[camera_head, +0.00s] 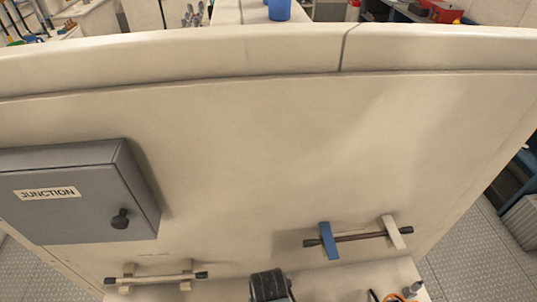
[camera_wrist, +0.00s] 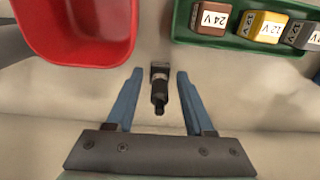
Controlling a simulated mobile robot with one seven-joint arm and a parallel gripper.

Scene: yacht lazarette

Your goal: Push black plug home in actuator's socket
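In the wrist view a black plug (camera_wrist: 159,92) with a square end and a pale band lies on the pale surface. My gripper (camera_wrist: 159,74) has two blue fingers, apart, one on each side of the plug. A gap shows between each finger and the plug, so it is open and empty. How far the fingers are above the surface is hard to tell. I cannot make out the actuator or its socket in either view. The head view does not show my fingers.
A red bin (camera_wrist: 75,35) and a green tray (camera_wrist: 185,25) of labelled voltage blocks flank the far side in the wrist view. In the head view a grey junction box (camera_head: 75,205) and a rail with a blue clip (camera_head: 328,241) are on the pale panel. An orange cable (camera_head: 396,297) shows below.

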